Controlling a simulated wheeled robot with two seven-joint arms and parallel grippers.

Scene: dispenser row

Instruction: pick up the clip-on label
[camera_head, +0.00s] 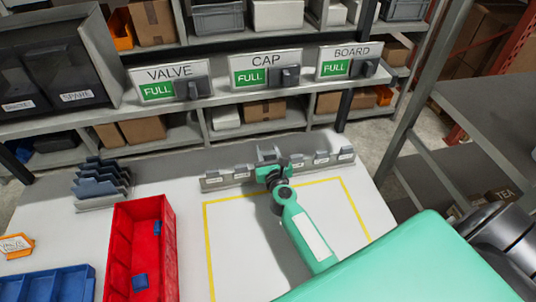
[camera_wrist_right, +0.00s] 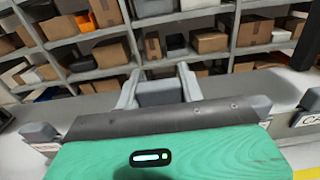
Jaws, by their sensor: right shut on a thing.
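My right gripper (camera_head: 268,155) is at the back of the white table, over the middle of a grey rail (camera_head: 228,180). In the right wrist view its two pale fingers (camera_wrist_right: 160,84) are shut on a grey block-like piece, which I take to be the clip-on label (camera_wrist_right: 160,95). The face of this piece is turned away, so I cannot read it. Similar grey clips with small white labels (camera_head: 320,159) sit along the rail on both sides. My left gripper is not in view.
A red bin (camera_head: 122,245) with blue pieces, a blue tray (camera_head: 45,285), a dark slotted rack (camera_head: 102,185) and an orange-edged tag (camera_head: 15,246) stand at the left. Shelves with VALVE, CAP and BOARD signs (camera_head: 265,70) rise behind. The yellow-outlined area (camera_head: 235,240) looks clear beneath my arm.

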